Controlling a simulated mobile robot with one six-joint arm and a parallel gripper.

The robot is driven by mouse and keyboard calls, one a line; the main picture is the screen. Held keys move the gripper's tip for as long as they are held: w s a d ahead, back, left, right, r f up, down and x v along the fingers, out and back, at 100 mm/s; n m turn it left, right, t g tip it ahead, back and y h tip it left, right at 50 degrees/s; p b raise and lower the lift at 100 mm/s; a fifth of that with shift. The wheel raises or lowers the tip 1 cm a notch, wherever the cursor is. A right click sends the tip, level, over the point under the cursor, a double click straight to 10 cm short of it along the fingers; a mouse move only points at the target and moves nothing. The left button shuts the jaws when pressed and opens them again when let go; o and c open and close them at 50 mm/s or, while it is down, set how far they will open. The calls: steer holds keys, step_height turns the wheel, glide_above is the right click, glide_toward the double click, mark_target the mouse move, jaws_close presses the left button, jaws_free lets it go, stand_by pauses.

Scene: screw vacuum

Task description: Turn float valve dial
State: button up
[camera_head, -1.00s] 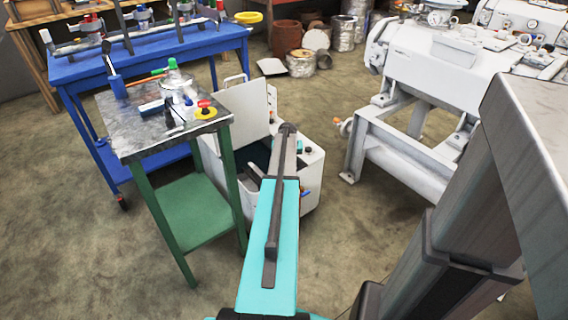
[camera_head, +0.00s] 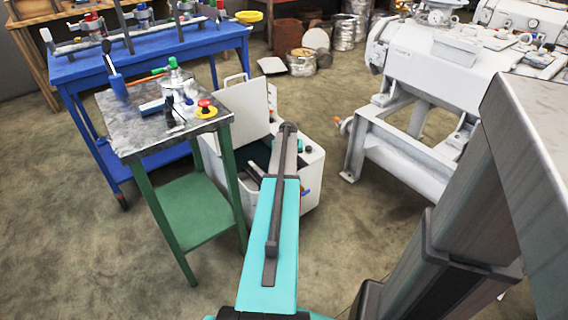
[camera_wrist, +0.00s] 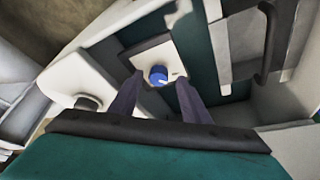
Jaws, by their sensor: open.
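A small round blue dial (camera_wrist: 158,75) sits on a pale square plate (camera_wrist: 172,54) with a dark edge, inside the white machine, in the wrist view. My gripper (camera_wrist: 158,82) is open, with one dark finger to the lower left of the dial and one to its lower right. The dial appears between the fingertips, and I cannot tell whether either finger touches it. In the head view, my arm reaches over the white machine (camera_head: 312,180) with its lid raised. The gripper and the dial are hidden there.
A dark bar handle (camera_wrist: 270,45) and grey panels stand right of the dial. A green-legged table (camera_head: 150,135) stands close left of the machine. A large white machine (camera_head: 425,70) stands at the right.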

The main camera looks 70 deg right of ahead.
steer(key=p+v, duration=0.2)
steer(key=v, duration=1.2)
steer(key=shift+w+d, duration=0.1)
